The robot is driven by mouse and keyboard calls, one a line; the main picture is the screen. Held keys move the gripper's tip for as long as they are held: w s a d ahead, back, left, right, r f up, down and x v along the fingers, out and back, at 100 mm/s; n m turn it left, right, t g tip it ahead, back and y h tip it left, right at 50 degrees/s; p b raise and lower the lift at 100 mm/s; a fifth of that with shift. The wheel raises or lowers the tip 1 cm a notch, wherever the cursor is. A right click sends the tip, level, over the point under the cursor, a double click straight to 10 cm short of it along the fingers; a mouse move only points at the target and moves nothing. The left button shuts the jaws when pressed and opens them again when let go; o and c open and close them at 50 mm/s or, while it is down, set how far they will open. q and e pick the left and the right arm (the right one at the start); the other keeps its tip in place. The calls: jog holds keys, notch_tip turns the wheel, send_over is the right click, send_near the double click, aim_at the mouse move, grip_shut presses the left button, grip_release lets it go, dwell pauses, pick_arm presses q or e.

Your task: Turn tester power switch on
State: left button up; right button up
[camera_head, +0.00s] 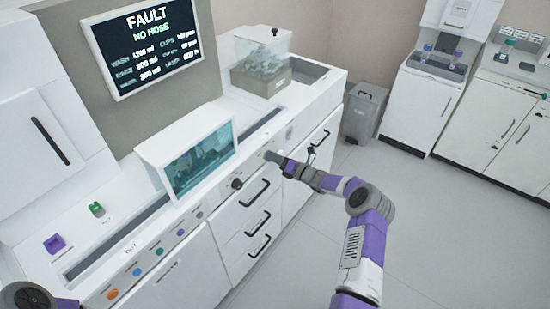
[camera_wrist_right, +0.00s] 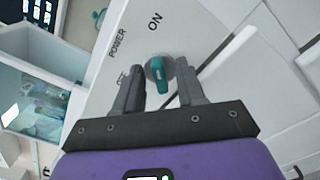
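The tester's power switch is a teal knob (camera_wrist_right: 160,74) on a round grey base, set in a white panel in the right wrist view. POWER and ON are printed by it; the OFF label is partly hidden by a finger. My right gripper (camera_wrist_right: 159,78) is open, its two dark fingers on either side of the knob with gaps showing. In the head view my right gripper (camera_head: 276,158) is at the counter's front panel and hides the switch. Only part of my left arm shows at the lower left; its gripper is out of view.
A wall screen (camera_head: 150,45) reads FAULT, NO HOSE. A white box with a teal window (camera_head: 200,160) stands on the counter. Drawers with black handles (camera_head: 258,222) lie below. A grey bin (camera_head: 363,112) and open floor are to the right.

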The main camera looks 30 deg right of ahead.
jog(key=p+v, duration=0.1)
jog(key=v, duration=0.6)
jog(key=shift+s+p, duration=0.25)
jog(key=shift+p, duration=0.05)
dwell(0.3)
